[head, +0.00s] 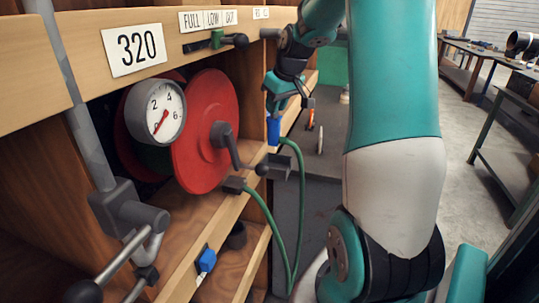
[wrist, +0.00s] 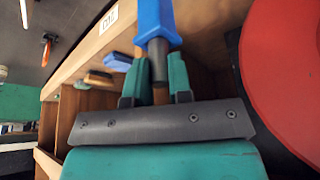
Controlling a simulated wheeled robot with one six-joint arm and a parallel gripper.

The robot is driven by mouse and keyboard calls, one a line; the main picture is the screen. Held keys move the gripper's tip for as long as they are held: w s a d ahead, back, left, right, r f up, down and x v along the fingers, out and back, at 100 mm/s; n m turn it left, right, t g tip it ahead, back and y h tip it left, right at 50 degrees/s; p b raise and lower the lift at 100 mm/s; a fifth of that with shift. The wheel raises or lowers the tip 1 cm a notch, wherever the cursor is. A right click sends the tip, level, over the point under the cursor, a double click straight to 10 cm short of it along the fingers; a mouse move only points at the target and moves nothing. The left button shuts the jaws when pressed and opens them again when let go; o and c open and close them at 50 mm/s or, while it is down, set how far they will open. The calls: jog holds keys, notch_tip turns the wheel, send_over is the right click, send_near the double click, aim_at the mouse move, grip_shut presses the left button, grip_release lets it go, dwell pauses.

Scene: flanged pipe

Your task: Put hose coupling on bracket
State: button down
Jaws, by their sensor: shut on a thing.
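The blue hose coupling (head: 273,131) hangs below my gripper (head: 274,108), with the green hose (head: 300,180) running from it in a loop down and back to a dark block (head: 234,185) on the shelf edge. In the wrist view, my gripper's teal fingers (wrist: 153,80) are shut around the coupling's dark, narrow part; its blue body (wrist: 154,22) sticks out beyond the fingertips. A grey bracket-like piece (head: 280,166) sits on the shelf edge below the coupling, apart from it. Whether this is the task's bracket is not clear.
A red reel (head: 207,130) with a crank and a pressure gauge (head: 155,111) stand in the shelf to the left. A blue-handled piece (head: 206,260) is on the lower shelf edge. A grey pipe (head: 75,95) runs at left.

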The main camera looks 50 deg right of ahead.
aim_at(279, 129)
jog(key=f, duration=0.3)
jog(key=f+p, duration=0.1)
jog(key=f, duration=0.1)
jog(key=shift+s+d+f, duration=0.15)
jog(key=shift+d, duration=0.1)
jog(key=shift+f+p, duration=0.35)
jog(key=shift+f, duration=1.45)
jog(key=c, duration=1)
grip_release()
jog(key=shift+f, duration=0.15)
jog(key=shift+c, duration=0.2)
jog(key=shift+s+r, duration=0.15)
jog(key=shift+r, duration=0.35)
jog(key=b+v, duration=0.2)
jog(key=v, duration=0.9)
jog(key=shift+r, duration=0.2)
